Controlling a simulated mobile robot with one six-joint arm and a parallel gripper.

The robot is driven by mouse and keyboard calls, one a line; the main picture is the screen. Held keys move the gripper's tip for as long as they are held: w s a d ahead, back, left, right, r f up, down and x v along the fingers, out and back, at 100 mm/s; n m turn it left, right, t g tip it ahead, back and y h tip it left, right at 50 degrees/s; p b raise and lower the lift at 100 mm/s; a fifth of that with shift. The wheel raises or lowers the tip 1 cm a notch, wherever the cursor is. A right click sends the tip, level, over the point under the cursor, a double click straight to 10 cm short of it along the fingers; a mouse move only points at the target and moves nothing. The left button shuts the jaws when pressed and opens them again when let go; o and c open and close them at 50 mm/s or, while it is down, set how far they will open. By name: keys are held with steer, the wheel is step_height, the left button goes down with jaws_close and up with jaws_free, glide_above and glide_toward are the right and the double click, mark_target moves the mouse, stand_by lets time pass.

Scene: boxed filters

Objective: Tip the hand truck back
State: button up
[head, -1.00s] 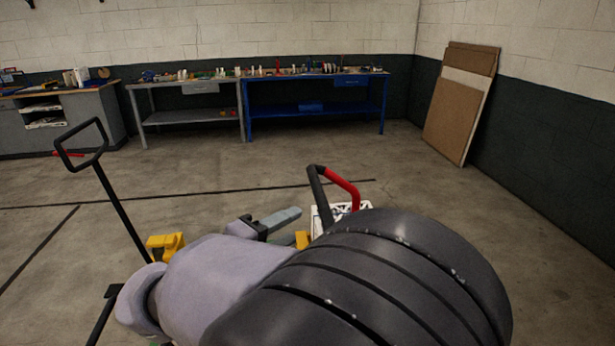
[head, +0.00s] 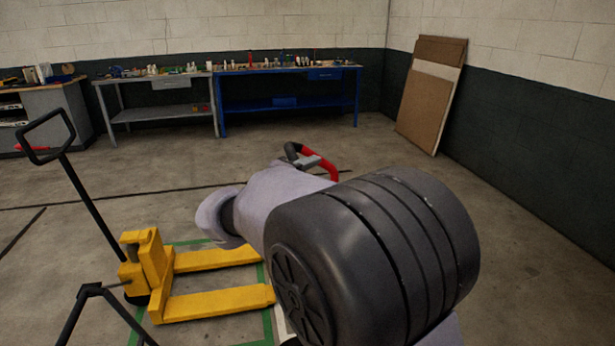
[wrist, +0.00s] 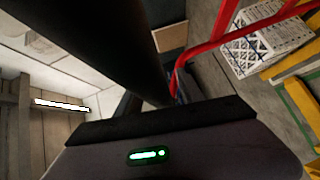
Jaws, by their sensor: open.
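The hand truck shows in the head view as a red handle (head: 328,171) with a black grip (head: 292,151); my arm hides its lower part. In the wrist view its red frame (wrist: 235,36) runs along the upper right. My gripper (head: 308,162) is open at the handle in the head view, its grey part overlapping the bar. A thick black bar (wrist: 95,40) crosses close in front of the wrist camera, probably the grip. I cannot tell whether the bar lies between the fingers or touches them.
A yellow pallet jack (head: 150,265) with a black handle stands at left, on green floor tape. Another black handle (head: 92,291) rises at the lower left. Benches (head: 290,105) and leaning boards (head: 428,95) line the walls; mid-floor is open.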

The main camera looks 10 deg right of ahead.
steer(key=shift+c, duration=0.3)
jaws_close()
stand_by(1.1)
